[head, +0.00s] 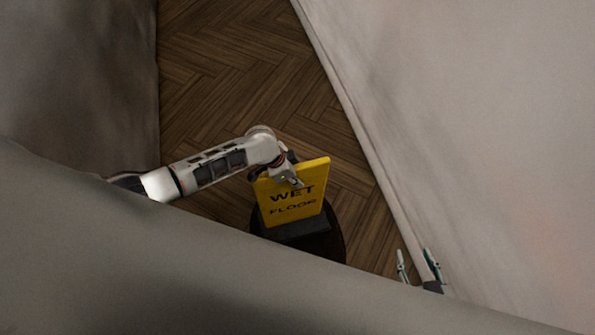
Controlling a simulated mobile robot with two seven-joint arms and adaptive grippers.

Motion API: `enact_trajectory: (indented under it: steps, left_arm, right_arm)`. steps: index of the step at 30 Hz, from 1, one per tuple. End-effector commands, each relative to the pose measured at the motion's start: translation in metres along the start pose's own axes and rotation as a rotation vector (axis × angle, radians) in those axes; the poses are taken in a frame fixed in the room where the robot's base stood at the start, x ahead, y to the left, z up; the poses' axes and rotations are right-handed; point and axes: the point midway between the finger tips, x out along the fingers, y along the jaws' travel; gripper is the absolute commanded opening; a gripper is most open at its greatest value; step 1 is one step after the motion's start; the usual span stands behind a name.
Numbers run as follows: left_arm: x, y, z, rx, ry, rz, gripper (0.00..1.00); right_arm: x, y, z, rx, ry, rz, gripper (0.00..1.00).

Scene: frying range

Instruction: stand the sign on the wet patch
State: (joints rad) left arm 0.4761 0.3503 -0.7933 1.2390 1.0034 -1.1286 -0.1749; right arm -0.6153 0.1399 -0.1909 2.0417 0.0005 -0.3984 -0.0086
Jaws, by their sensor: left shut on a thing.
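The yellow sign (298,206) reads "WET FLOOR" and has a dark block at its foot. My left gripper (288,179) is shut on the sign's upper edge, left of its middle. The sign is roughly upright, with its lettering towards the camera. I cannot tell whether its foot touches the floor. My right gripper (418,264) is at the lower right, near the pale wall, with its two fingers apart and nothing between them. I cannot make out a wet patch in this view.
The herringbone wood floor (235,75) is clear beyond the sign. A pale wall (470,130) bounds it on the right and a dark grey surface (80,75) on the left. A large grey surface (150,270) hides the lower left of the view.

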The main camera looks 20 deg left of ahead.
Motion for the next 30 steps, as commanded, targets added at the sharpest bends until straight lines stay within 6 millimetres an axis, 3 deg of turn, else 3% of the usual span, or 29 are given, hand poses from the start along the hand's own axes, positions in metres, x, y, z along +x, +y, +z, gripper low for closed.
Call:
enact_trajectory:
  steps: [8,17,30]
  left_arm:
    - [0.009,-0.002,-0.001,0.000,0.010,-0.003,0.00]
    - [0.043,-0.001,0.014,-0.002,0.006,-0.001,0.00]
    - [0.046,-0.003,0.013,0.000,0.009,-0.004,0.00]
  right_arm:
    - [0.001,-0.002,0.008,-0.004,-0.012,-0.002,0.40]
    - [0.004,-0.006,0.024,-0.011,-0.032,-0.007,0.40]
    - [0.005,-0.004,0.020,-0.016,-0.024,-0.004,0.40]
